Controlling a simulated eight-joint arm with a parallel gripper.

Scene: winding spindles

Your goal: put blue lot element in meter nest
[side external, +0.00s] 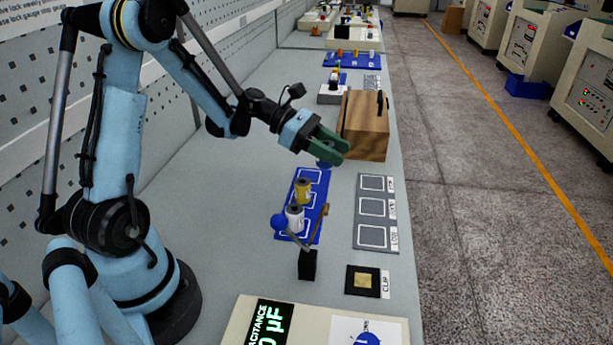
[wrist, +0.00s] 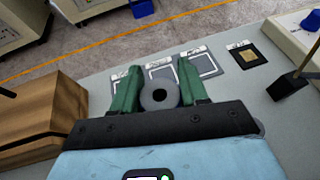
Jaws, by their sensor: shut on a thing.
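My gripper (side external: 328,146) has green fingers and is shut on a spool, held above the far end of the blue mat. In the side view only a small blue part of the blue lot element (side external: 323,163) shows below the fingers. In the wrist view its round end, greyish with a dark centre (wrist: 160,95), sits between the fingers (wrist: 159,90). The meter (side external: 260,318) is at the bottom of the side view, with a lit display and a white panel bearing a blue shape (side external: 368,338). I cannot tell its nest clearly.
Yellow (side external: 303,190) and white (side external: 295,217) spools stand on the blue mat (side external: 322,214). A black post (side external: 307,265) carries a lever with a blue ball. A grey three-square mat (side external: 375,191), gold-pad plate (side external: 363,281) and wooden box (side external: 363,125) are nearby.

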